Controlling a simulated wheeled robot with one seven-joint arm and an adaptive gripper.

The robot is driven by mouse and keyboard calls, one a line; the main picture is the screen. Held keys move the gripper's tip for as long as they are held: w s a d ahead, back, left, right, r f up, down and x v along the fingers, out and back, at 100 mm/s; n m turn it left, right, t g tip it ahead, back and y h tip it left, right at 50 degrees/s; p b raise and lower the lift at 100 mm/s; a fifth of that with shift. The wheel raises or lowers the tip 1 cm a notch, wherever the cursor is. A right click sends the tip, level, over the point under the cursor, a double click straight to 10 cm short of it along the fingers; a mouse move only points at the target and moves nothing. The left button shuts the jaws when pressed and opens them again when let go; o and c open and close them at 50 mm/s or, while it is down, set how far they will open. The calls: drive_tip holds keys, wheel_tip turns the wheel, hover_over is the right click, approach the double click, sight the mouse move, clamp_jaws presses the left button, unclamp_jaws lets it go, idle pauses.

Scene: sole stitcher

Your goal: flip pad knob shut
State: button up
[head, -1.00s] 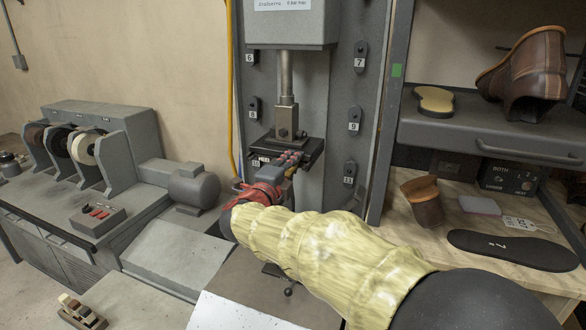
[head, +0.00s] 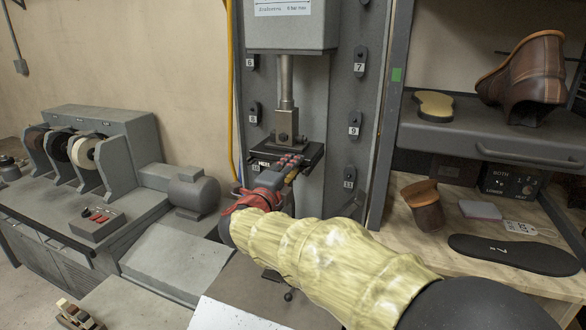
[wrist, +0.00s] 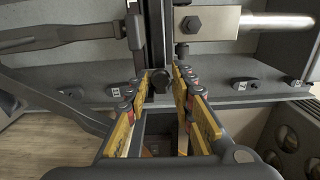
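My gripper (head: 290,162) is in front of the press, at the dark plate (head: 314,152) marked HEEL below the ram block. In the wrist view my gripper (wrist: 160,76) has its yellow-padded fingers apart, with a dark narrow piece (wrist: 158,82) between or behind their tips. I cannot tell whether they touch it. Small dark knobs with number tags line the press columns: 6 (head: 252,62) and 8 (head: 254,114) on the left; 7 (head: 361,62), 9 (head: 355,124) and 11 (head: 349,178) on the right. Which one is the pad knob is not clear.
The ram's steel rod (head: 286,82) hangs above the plate; it lies sideways in the wrist view (wrist: 275,21). A shelf (head: 490,140) with a boot stands right. A grinding bench (head: 60,215) stands left. A yellow pipe (head: 229,95) runs beside the left column.

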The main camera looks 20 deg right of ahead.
drive_tip(key=v, duration=1.1)
drive_tip(key=shift+s+a, duration=0.2)
drive_tip(key=shift+s, duration=0.1)
